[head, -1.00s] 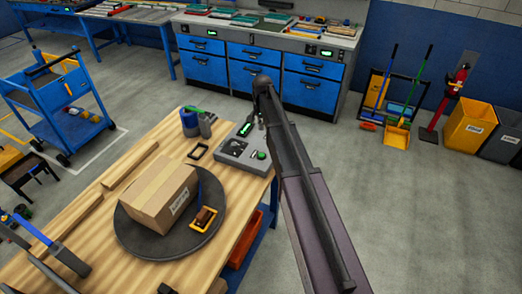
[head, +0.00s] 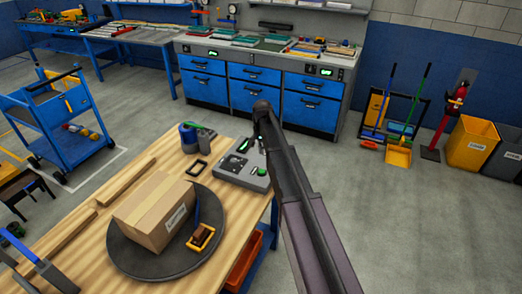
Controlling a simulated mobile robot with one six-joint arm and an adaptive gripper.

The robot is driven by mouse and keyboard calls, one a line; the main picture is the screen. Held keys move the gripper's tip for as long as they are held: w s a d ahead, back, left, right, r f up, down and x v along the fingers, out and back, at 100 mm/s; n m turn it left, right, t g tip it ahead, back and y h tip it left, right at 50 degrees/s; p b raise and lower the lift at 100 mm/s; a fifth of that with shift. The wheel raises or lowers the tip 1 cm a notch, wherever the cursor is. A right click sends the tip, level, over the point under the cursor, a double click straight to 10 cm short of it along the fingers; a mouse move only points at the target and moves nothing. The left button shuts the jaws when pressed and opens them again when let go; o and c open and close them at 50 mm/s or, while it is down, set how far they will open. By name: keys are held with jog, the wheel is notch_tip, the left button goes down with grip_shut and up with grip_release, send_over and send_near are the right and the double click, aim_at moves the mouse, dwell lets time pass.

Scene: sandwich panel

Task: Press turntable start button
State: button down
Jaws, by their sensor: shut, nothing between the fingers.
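The turntable (head: 165,262) is a dark round disc on the wooden bench, with a cardboard box (head: 155,213) on it. A grey control box (head: 232,176) stands at the bench's far right corner, right of and behind the turntable. A green button (head: 262,171) shows on its right part. My arm comes in from the lower right and ends over the box's far right side. My gripper (head: 262,143) is small and dark below the arm's end, shut and empty, and looks close to the control box. I cannot tell whether it touches the box; the arm hides part of that side.
A dark and orange tool (head: 202,236) lies on the turntable's right side. Blue cabinets (head: 255,92) stand behind.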

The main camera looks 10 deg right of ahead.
aim_at(262, 170)
jog(key=shift+s+f+b, duration=0.1)
jog(key=shift+f+b, duration=4.35)
jog(key=shift+f, duration=0.3)
